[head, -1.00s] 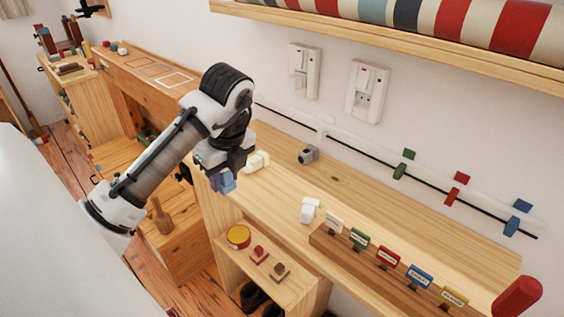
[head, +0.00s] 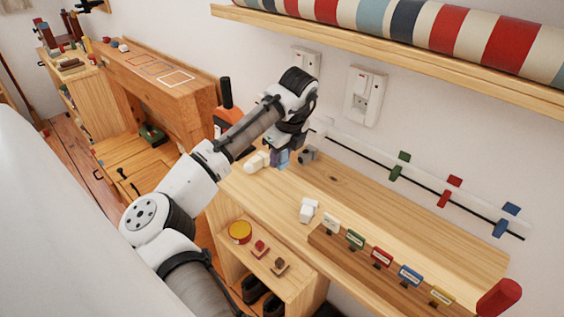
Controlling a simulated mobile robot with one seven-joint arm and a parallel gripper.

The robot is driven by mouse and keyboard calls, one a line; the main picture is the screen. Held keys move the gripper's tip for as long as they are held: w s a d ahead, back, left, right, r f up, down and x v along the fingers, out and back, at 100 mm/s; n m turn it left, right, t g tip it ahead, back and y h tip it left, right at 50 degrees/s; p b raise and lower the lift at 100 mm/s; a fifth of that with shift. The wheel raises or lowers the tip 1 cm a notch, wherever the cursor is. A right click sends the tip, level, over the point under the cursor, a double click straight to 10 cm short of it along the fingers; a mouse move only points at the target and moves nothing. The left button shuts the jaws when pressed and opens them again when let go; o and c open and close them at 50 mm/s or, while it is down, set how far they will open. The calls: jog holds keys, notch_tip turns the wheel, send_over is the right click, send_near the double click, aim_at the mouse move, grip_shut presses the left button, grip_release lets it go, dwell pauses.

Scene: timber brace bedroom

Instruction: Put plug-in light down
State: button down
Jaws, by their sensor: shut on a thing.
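My gripper (head: 281,160) points down over the back left part of the wooden bench top, beside the wall. It is shut on a small blue-grey piece, which I take to be the plug-in light (head: 281,158). The jaws hide much of it, and I cannot tell whether it touches the bench. A white blocky piece (head: 257,162) lies on the bench just left of my gripper. A grey fitting (head: 308,155) sits just to its right.
Another white piece (head: 308,210) lies mid-bench, left of a wooden rack (head: 335,247) with several coloured labels. Wall sockets (head: 363,97) are above, under a shelf (head: 420,50). A black rail with coloured clips (head: 444,198) runs along the wall. The bench between rail and rack is clear.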

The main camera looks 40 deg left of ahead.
aim_at(282, 165)
jog(key=x, duration=0.2)
jog(key=shift+d+f+p, duration=0.25)
jog(key=shift+f+p, duration=0.1)
jog(key=shift+w+f, duration=0.15)
jog(key=shift+f, duration=0.35)
jog(key=c, duration=1)
grip_release()
jog(key=shift+f, duration=0.1)
jog(key=b+v, duration=0.1)
jog(key=v, duration=0.6)
jog(key=shift+d+r, duration=0.1)
jog(key=shift+r, duration=0.3)
jog(key=shift+f, duration=0.1)
